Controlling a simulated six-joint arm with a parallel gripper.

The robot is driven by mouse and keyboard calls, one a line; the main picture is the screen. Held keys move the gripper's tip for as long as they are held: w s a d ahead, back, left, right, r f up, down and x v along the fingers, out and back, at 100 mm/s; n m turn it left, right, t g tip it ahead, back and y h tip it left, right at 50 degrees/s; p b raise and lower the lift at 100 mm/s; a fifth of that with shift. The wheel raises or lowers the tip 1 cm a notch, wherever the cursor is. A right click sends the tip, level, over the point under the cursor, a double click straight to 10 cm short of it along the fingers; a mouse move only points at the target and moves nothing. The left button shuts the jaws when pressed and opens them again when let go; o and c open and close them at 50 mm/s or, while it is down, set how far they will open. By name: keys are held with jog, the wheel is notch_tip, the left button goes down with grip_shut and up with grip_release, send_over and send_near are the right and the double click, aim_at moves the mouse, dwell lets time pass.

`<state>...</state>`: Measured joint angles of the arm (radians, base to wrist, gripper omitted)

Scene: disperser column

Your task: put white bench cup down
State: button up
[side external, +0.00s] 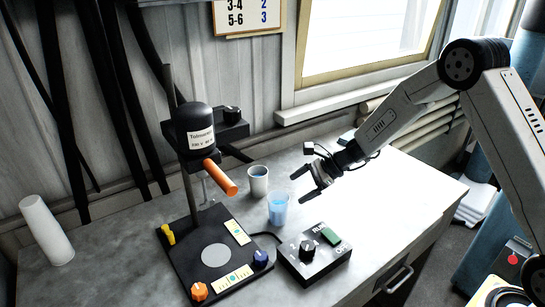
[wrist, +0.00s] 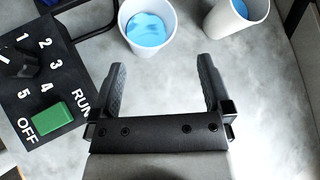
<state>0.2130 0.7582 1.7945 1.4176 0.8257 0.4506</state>
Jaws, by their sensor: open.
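The white cup (side external: 259,182) stands upright on the bench, behind the clear cup. In the wrist view the white cup (wrist: 228,22) is at the top right, with blue liquid inside. The clear cup (side external: 278,209) holds blue liquid and stands upright nearer the control box. It shows at the top centre of the wrist view (wrist: 148,28). My gripper (side external: 298,186) is to the right of both cups. Its jaws are open, with only bare bench showing between the fingers in the wrist view (wrist: 162,70). Neither cup is between the fingers.
The control box (side external: 312,256) with a black knob and green button sits in front of the clear cup. The disperser (side external: 196,125) with an orange handle stands left on a black base plate (side external: 196,262). A tall white cylinder (side external: 46,230) stands far left. The bench's right side is clear.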

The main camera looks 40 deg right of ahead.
jog(key=s+n+g+h, duration=0.1)
jog(key=s+n, duration=0.1)
jog(key=s, duration=0.1)
jog(key=s+r+n+g+h, duration=0.1)
jog(key=s+n, duration=0.2)
jog(key=s, duration=0.1)
jog(key=s+a+n+g+h, duration=0.1)
jog(key=s+n, duration=0.2)
jog(key=s, duration=0.1)
jog(key=shift+s+r+g, duration=0.15)
jog(key=shift+r+g, duration=0.15)
jog(key=shift+r, duration=0.05)
jog(key=s+d+r+n+h, duration=0.1)
jog(key=s+n+h, duration=0.1)
jog(key=s+n, duration=0.4)
jog(key=s+d+r+n+h, duration=0.1)
jog(key=s+d+n+h, duration=0.1)
jog(key=s+n, duration=0.4)
jog(key=shift+s+r+n+h, duration=0.3)
jog(key=shift+n+h, duration=0.2)
jog(key=shift+h, duration=0.2)
